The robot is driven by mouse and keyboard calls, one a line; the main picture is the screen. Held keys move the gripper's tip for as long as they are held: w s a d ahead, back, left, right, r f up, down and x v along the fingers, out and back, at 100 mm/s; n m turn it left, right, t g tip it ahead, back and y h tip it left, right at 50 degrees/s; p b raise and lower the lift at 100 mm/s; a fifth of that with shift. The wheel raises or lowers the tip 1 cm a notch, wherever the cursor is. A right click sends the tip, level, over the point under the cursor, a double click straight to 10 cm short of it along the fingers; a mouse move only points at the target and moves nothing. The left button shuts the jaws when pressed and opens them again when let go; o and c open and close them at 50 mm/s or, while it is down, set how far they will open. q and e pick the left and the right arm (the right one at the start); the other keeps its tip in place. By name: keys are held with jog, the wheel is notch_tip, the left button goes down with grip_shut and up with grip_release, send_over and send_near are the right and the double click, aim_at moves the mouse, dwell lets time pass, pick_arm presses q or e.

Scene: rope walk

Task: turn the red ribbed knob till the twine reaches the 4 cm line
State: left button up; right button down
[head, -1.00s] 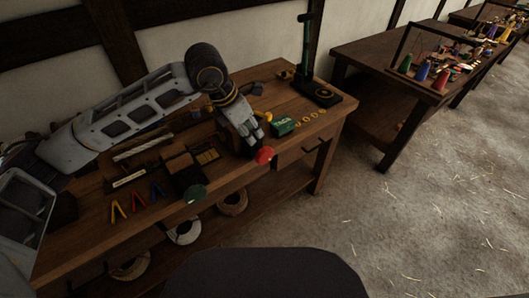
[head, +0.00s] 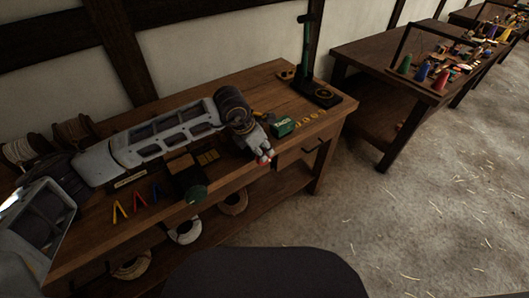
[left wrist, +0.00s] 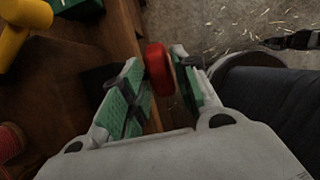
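The red ribbed knob (left wrist: 158,68) stands at the table's front edge. In the left wrist view it lies between the fingertips of my left gripper (left wrist: 160,72), with a finger on each side and a narrow gap showing. In the head view my left gripper (head: 264,158) reaches down over the front edge and covers most of the knob. Its fingers are apart; I see no firm grip on the knob. The twine and the 4 cm line cannot be made out. My right gripper is not in view.
A green round knob (head: 197,194) and coloured V-shaped pieces (head: 138,199) are to the left. Rope coils (head: 185,232) sit on the lower shelf.

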pick_arm(q)
jog(key=shift+x, duration=1.5)
grip_shut()
